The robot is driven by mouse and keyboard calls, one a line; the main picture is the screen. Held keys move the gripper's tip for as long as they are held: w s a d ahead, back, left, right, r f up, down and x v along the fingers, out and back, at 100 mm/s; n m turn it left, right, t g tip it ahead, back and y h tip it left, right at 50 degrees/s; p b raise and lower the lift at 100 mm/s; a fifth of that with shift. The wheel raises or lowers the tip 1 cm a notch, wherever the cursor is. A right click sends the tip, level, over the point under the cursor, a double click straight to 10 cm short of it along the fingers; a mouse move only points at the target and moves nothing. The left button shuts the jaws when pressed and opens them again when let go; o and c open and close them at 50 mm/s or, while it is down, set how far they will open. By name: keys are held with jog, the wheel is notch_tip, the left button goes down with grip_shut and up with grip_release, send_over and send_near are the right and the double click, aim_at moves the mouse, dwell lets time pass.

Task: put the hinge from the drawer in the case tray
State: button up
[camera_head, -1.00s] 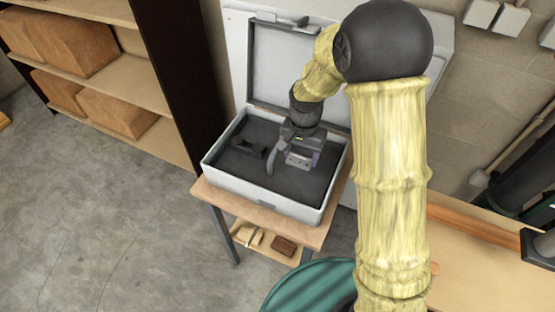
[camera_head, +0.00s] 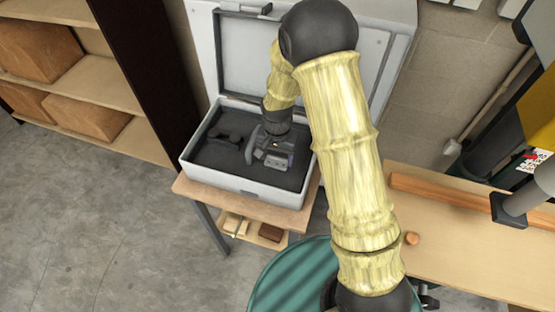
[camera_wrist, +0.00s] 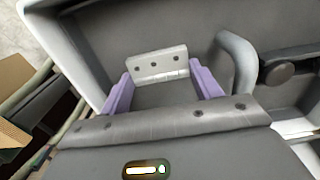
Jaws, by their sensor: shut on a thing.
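The hinge (camera_head: 277,162) is a small silver-grey metal plate with holes. It sits between the purple-padded fingers of my gripper (camera_head: 274,153). In the wrist view the hinge (camera_wrist: 157,66) spans the gap between the fingertips of my gripper (camera_wrist: 162,88), which is shut on it. The case tray (camera_head: 228,185) is a pale open case with a dark lining, its lid raised behind. My gripper and the hinge are over the right part of its inside. I cannot tell whether the hinge touches the lining. The drawer cannot be made out.
A dark fitting (camera_head: 224,137) lies in the case's left part. A curved grey piece (camera_wrist: 238,58) stands close to the right finger in the wrist view. The case rests on a small wooden table (camera_head: 197,191). A shelf with boxes (camera_head: 40,48) stands left.

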aim_at(277, 159)
jog(key=shift+f, duration=1.4)
jog(key=shift+f, duration=0.15)
jog(key=o, duration=1)
jog(key=shift+o, duration=0.2)
notch_tip(277, 159, up, 12)
jog(key=p, duration=0.9)
jog(key=shift+r, duration=0.2)
